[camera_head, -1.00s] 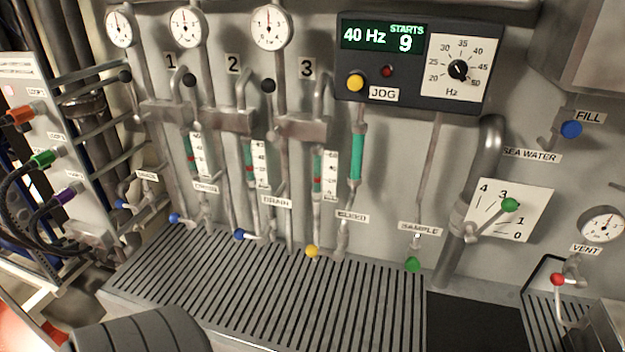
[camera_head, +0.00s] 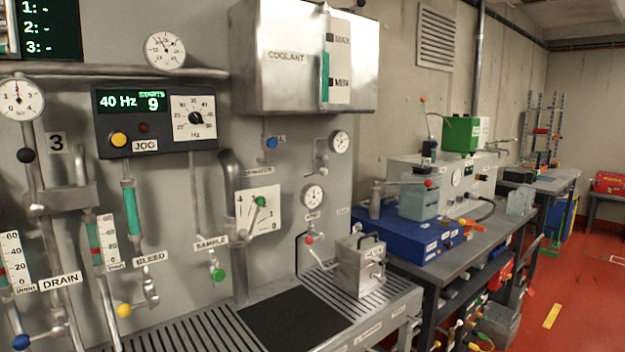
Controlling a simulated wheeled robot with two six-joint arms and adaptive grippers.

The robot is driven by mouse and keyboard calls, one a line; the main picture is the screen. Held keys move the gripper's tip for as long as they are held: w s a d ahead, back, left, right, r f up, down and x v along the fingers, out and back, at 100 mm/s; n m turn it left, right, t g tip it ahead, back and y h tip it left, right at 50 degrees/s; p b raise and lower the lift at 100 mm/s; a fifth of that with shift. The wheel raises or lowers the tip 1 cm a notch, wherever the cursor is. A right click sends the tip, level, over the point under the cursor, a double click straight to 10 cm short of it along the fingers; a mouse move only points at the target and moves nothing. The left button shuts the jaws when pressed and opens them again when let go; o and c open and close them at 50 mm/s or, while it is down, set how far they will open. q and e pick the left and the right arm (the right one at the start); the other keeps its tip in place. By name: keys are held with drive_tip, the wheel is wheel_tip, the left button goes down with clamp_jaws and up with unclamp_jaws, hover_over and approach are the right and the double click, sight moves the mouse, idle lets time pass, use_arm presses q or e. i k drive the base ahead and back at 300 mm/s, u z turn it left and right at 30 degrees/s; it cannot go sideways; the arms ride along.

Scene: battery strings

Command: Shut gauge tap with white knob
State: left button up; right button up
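I cannot make out a white knob for certain. A round gauge (camera_head: 340,142) is on the wall below the coolant tank, with small grey pipework (camera_head: 320,158) at its left; any knob there is too small to tell. Another gauge (camera_head: 313,195) sits lower, above a tap with a red knob (camera_head: 309,239). Two more gauges are at the upper left, one large (camera_head: 18,98) and one on the top pipe (camera_head: 165,50). A black knob (camera_head: 26,155) is below the large one. Neither of my grippers is in view.
A steel coolant tank (camera_head: 290,80) juts from the wall. A slatted drain bench (camera_head: 190,335) runs below the panel, with a metal box (camera_head: 358,268) on its right end. A workbench with a blue case (camera_head: 415,240) stands further right.

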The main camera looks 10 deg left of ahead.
sight(323, 171)
drive_tip(key=z, duration=1)
drive_tip(key=i, duration=1.1)
drive_tip(key=u, duration=0.9)
drive_tip(key=i, duration=0.65)
drive_tip(key=u, duration=0.7)
